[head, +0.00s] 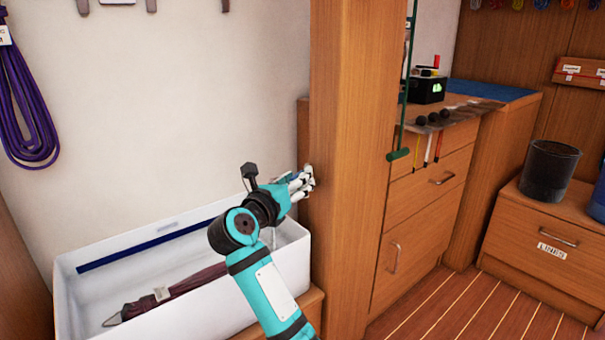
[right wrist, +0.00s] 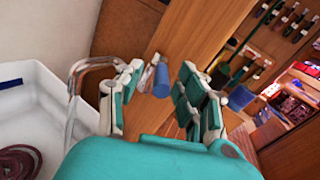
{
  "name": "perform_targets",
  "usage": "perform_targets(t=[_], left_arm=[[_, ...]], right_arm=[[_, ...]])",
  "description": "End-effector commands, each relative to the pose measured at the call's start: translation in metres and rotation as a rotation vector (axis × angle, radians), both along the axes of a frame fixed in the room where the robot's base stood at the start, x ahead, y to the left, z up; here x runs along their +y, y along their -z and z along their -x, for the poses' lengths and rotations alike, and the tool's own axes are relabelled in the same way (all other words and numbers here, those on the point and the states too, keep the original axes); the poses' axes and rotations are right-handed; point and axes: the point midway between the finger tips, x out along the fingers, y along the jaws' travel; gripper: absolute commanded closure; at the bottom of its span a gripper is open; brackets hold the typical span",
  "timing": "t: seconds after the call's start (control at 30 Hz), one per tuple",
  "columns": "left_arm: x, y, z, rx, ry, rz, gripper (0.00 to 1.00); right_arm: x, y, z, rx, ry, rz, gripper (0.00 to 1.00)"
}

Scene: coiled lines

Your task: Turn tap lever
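In the right wrist view, a curved silver tap pipe (right wrist: 90,65) stands at the edge of the white basin (right wrist: 40,105), just left of my right gripper. My right gripper (right wrist: 160,95) is open, its fingers spread apart. A short grey and blue cylinder (right wrist: 160,80), perhaps the tap lever, shows in the gap between the fingers. I cannot tell whether they touch it. In the head view, my right gripper (head: 303,184) is by the wooden post, above the basin's right end, and mostly hides the tap. My left gripper is not in view.
The white basin (head: 85,285) holds a dark red folded umbrella (head: 180,290) and a blue strip. A wooden post (head: 348,150) stands just right of the gripper. A purple coiled line (head: 27,100) hangs on the left wall. Drawers and a dark bin (head: 548,170) are at right.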

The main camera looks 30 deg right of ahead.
Motion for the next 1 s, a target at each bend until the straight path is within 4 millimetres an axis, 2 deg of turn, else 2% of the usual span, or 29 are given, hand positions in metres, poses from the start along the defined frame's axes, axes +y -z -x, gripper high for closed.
perform_targets(t=[0.37,0.4,0.7,1.0], left_arm=[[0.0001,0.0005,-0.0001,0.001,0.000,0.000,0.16],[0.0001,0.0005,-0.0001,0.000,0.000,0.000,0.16],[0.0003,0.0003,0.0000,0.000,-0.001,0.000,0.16],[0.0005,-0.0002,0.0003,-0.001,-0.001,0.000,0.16]], right_arm=[[-0.0020,-0.0003,-0.0003,-0.001,-0.003,0.000,0.62],[-0.0020,-0.0003,-0.0003,-0.001,-0.003,0.000,0.63],[-0.0021,-0.0002,-0.0004,0.000,-0.002,0.001,1.00],[-0.0020,-0.0001,-0.0003,-0.001,-0.002,-0.001,1.00]])
